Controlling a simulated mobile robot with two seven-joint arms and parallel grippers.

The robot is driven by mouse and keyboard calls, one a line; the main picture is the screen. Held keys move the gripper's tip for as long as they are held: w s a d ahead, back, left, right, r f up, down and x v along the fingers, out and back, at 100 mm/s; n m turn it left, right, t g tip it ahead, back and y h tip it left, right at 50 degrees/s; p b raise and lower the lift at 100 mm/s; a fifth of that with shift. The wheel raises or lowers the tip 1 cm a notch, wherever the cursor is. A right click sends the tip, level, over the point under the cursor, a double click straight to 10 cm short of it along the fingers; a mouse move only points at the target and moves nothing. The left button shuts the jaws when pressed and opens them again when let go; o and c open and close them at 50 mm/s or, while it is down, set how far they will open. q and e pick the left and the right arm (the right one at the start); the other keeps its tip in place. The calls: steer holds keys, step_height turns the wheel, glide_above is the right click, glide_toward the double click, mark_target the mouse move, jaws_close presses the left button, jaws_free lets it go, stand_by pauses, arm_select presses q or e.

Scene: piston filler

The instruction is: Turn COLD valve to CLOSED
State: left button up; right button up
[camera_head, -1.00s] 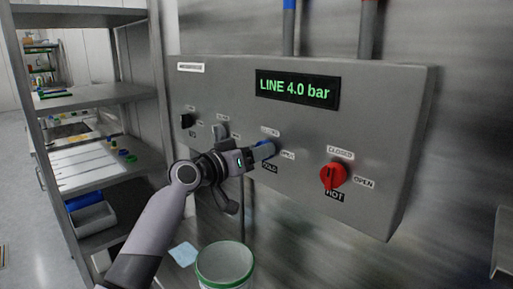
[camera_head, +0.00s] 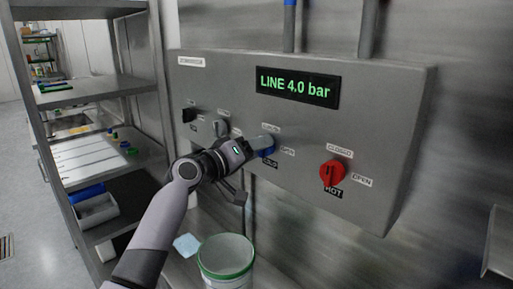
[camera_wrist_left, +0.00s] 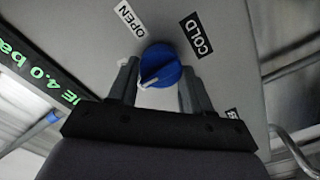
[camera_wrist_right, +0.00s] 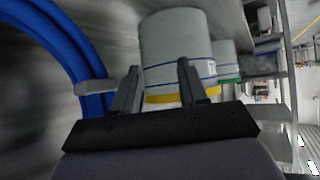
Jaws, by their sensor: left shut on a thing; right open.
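The blue COLD valve knob (camera_head: 266,147) is on the grey panel (camera_head: 230,75), with its COLD label below and OPEN label to its right. My left gripper (camera_head: 252,148) is at the knob. In the left wrist view its fingers (camera_wrist_left: 160,72) lie either side of the blue knob (camera_wrist_left: 160,62), shut on it. The knob's white pointer mark is at its lower left there, roughly away from the COLD label (camera_wrist_left: 196,35). In the head view a label above the knob is too blurred to read. My right gripper (camera_wrist_right: 155,75) is open, its fingers empty.
The red HOT knob (camera_head: 331,173) is to the right on the panel. A black switch (camera_head: 189,115) and grey knob (camera_head: 220,128) are to the left. A green-rimmed bucket (camera_head: 226,260) stands below. Shelves (camera_head: 100,90) are at left. A white container (camera_wrist_right: 176,45) is beyond my right gripper.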

arm_select(q)
steer(key=o, duration=1)
steer(key=shift+o, duration=0.2)
steer(key=b+v, duration=0.1)
steer(key=v, duration=0.6)
steer(key=shift+s+a, duration=0.1)
